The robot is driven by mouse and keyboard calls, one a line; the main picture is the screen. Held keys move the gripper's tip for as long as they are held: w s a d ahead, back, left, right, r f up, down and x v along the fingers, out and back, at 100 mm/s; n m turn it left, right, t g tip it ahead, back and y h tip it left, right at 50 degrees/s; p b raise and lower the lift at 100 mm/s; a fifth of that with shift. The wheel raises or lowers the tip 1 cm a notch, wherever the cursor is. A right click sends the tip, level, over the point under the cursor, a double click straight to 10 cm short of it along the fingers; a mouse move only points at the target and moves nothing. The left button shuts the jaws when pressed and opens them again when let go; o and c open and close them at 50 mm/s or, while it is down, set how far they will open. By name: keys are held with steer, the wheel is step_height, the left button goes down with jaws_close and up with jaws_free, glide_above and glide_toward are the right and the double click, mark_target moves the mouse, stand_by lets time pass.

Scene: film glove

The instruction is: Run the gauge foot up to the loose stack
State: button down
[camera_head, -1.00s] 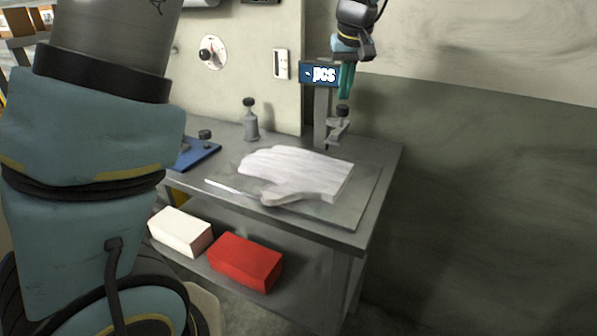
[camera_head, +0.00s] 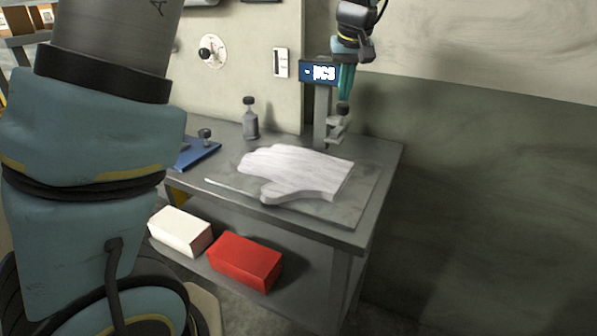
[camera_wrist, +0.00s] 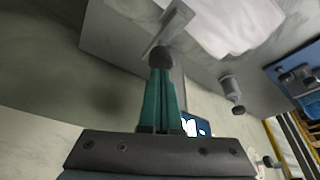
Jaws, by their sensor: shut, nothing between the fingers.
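The loose stack (camera_head: 295,173) is a pile of white glove-shaped sheets lying flat on a plate on the bench. It also shows in the wrist view (camera_wrist: 225,22). The gauge stands behind it at the back right, with a post (camera_head: 321,122) and a lit blue display (camera_head: 319,73). Its pale foot bracket (camera_head: 337,130) carries a black knob (camera_head: 343,108) and stands apart from the stack. My gripper (camera_head: 345,98) points down, its teal fingers shut and empty, tips at the knob. In the wrist view the fingertips (camera_wrist: 161,72) meet the knob (camera_wrist: 161,57); I cannot tell whether they touch.
A thin pale rod (camera_head: 228,187) lies beside the stack. A grey knobbed post (camera_head: 250,120) and a blue board (camera_head: 195,152) stand to the left. White (camera_head: 180,231) and red (camera_head: 245,261) boxes sit on the lower shelf. The wall is close behind the gauge.

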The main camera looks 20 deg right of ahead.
mark_target(343, 115)
steer(key=shift+f+b, duration=2.15)
steer(key=shift+f, duration=1.25)
step_height(343, 115, up, 14)
steer(key=p, duration=1)
stand_by(0.4)
steer(key=a+f+g, duration=0.1)
steer(key=a+f, duration=0.3)
steer(key=a, duration=0.7)
steer(key=a+f, duration=0.4)
steer(key=a, duration=0.8)
steer(key=s+a+f, duration=0.2)
steer(key=s+a, duration=0.3)
steer(key=a, duration=0.2)
steer(key=s+a+f+n+g, duration=0.1)
steer(key=s+a+f, duration=0.2)
steer(key=s+a, duration=0.3)
steer(key=shift+a+f+y, duration=0.25)
steer(key=shift+a+y, duration=0.05)
steer(key=shift+a, duration=0.05)
